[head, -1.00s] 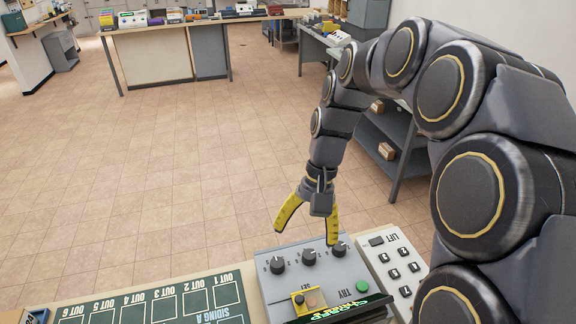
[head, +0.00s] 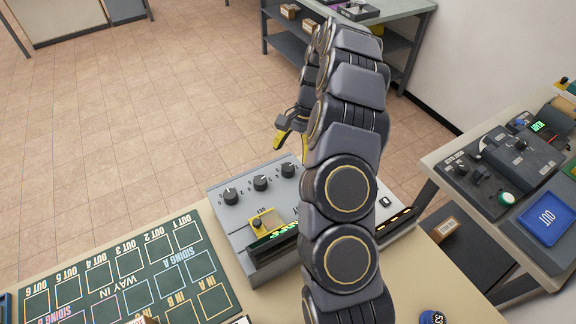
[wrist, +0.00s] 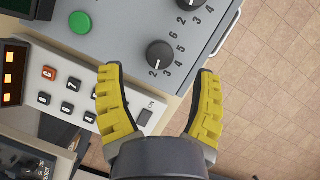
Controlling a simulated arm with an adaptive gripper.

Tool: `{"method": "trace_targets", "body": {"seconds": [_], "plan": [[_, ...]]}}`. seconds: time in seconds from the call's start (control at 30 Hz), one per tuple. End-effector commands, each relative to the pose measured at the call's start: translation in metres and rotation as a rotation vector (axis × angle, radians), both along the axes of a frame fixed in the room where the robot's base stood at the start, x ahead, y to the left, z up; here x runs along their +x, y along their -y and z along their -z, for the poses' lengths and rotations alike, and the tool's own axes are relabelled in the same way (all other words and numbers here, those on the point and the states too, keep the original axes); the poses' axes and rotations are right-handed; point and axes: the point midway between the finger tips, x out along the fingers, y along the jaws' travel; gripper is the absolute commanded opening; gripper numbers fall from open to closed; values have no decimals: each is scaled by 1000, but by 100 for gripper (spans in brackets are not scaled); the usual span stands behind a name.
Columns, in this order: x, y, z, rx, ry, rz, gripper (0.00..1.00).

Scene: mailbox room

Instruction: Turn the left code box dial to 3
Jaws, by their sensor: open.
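The grey code box (head: 225,217) stands on the desk with a row of three black dials on its top. In the head view these are the left dial (head: 231,196), the middle dial (head: 260,183) and the right dial (head: 288,170). My gripper (head: 291,152) is open and empty, beyond the right dial, partly hidden by my arm. In the wrist view my yellow fingers (wrist: 157,71) are spread apart, and the dial nearest the keypad (wrist: 160,54) shows just past their tips, apart from them. The left dial is not in the wrist view; its setting is too small to read.
A green button (wrist: 80,22) and a grey keypad (wrist: 68,100) lie beside the dial. A yellow-framed switch (head: 262,225) stands on the box's near side. A green track board (head: 110,275) lies to the left. A side desk with a blue tray (head: 548,217) stands at right.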

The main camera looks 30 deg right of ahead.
Motion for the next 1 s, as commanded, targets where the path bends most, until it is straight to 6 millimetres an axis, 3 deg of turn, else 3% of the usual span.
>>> {"method": "trace_targets", "body": {"seconds": [0.23, 0.53, 0.57, 0.7, 1.0], "plan": [[-6, -14, 34, 3, -3, -3, 64], [-6, -16, 40, 0, 2, -1, 64], [-6, -16, 40, 0, 2, -1, 60], [-6, -16, 40, -1, 1, -2, 1], [-6, -16, 40, 0, 0, -5, 0]]}}
